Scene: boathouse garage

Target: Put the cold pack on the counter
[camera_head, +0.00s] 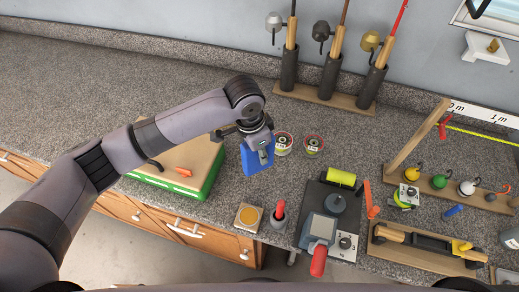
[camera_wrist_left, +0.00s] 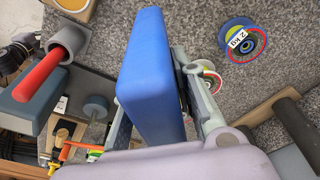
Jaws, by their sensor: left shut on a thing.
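The blue block, which looks like the cold pack (camera_head: 257,160), is held by my left gripper (camera_head: 258,140) over the counter (camera_head: 85,85). In the left wrist view the cold pack (camera_wrist_left: 150,85) stands on edge between the fingers of my left gripper (camera_wrist_left: 160,125), which is shut on it. I cannot tell whether its lower edge touches the grey speckled counter (camera_wrist_left: 125,20). My right gripper does not show in either view.
A green box with a tan lid (camera_head: 184,165) lies left of the pack. Two small round reels (camera_head: 284,143) (camera_head: 313,145) stand just right of it. A cup with a red handle (camera_head: 279,215) and a device on a dark base (camera_head: 322,228) stand nearer the front. The counter's back left is clear.

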